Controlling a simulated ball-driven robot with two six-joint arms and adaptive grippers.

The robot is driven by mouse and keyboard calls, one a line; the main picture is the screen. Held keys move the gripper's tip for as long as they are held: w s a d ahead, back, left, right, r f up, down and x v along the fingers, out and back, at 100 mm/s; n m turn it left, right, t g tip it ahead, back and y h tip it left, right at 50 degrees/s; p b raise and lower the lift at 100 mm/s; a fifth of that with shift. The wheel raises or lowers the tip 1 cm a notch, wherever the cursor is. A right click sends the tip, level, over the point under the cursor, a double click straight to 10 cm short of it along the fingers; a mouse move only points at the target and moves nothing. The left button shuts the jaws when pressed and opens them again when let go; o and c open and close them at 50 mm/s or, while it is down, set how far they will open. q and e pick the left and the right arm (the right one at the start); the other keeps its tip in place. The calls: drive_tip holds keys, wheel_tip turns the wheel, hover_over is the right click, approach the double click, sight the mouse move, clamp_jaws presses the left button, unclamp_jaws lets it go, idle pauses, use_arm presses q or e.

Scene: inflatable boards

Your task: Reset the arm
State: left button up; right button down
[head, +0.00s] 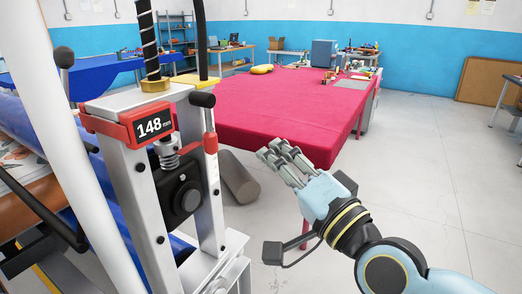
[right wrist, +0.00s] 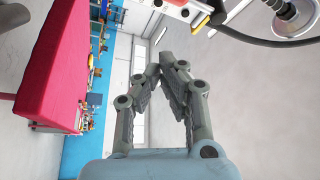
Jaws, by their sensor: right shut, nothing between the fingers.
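My right arm (head: 395,268) comes in from the lower right of the head view, light blue with black joints. Its right gripper (head: 278,150) is in front of the red-covered table's near right corner. In the right wrist view the gripper (right wrist: 166,72) shows its grey fingers with tips drawn together and nothing between them. My left gripper is not in view.
A silver press frame with a display (head: 150,124) reading 148 mm stands close on the left. The red-covered table (head: 290,105) fills the middle, with a grey roll (head: 239,177) below it. The floor (head: 440,170) to the right is clear.

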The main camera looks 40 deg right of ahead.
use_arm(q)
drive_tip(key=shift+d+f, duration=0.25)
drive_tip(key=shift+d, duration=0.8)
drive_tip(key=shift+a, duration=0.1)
